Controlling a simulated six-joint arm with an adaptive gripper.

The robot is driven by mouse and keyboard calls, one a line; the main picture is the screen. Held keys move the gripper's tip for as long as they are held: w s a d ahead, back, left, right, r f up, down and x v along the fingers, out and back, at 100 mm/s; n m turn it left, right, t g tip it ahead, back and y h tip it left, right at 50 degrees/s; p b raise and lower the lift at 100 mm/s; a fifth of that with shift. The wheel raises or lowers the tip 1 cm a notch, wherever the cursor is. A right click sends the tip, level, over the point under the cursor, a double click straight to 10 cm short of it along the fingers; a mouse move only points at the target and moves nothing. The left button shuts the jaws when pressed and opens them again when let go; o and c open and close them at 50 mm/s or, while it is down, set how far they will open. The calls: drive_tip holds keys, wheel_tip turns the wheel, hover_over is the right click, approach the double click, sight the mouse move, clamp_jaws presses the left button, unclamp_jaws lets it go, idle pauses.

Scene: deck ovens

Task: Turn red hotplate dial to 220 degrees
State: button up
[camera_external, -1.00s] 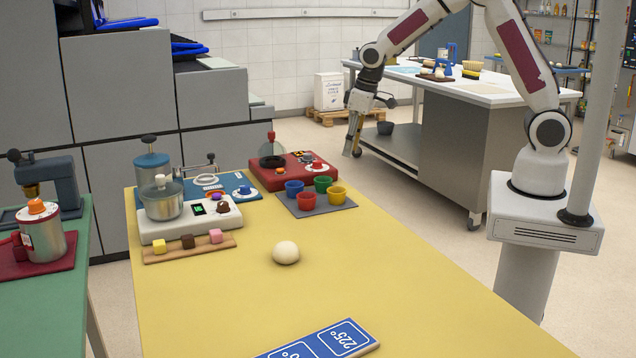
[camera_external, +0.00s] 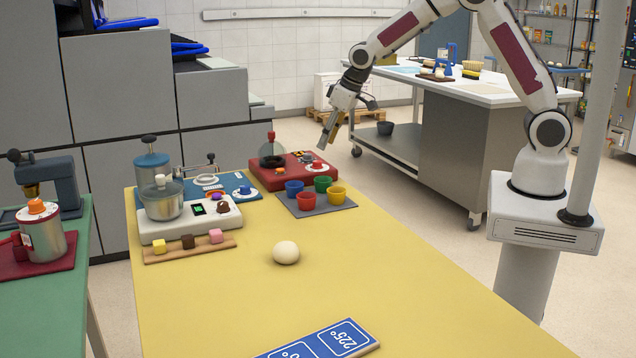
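The red hotplate (camera_external: 290,179) sits at the far end of the yellow table. It has a dark round plate on its left. A dial with a red knob (camera_external: 317,164) on a white disc is at its right front, and an orange button or knob is at its front left. The dial's setting is too small to read. My gripper (camera_external: 325,143) is in the air to the right of and above the hotplate, tilted down to the left, and touches nothing. Its fingers are too small and close together in the view to tell whether they are open.
Red, green, blue and yellow cups on a grey mat (camera_external: 318,208) stand just in front of the hotplate. A white appliance with a pot (camera_external: 190,222) and a blue station (camera_external: 230,184) are to its left. A pale ball (camera_external: 286,252) lies mid-table. A blue sign (camera_external: 330,340) is at the front.

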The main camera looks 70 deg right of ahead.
sight(318, 161)
drive_tip(key=shift+x, duration=3.55)
drive_tip(key=c, duration=1.1)
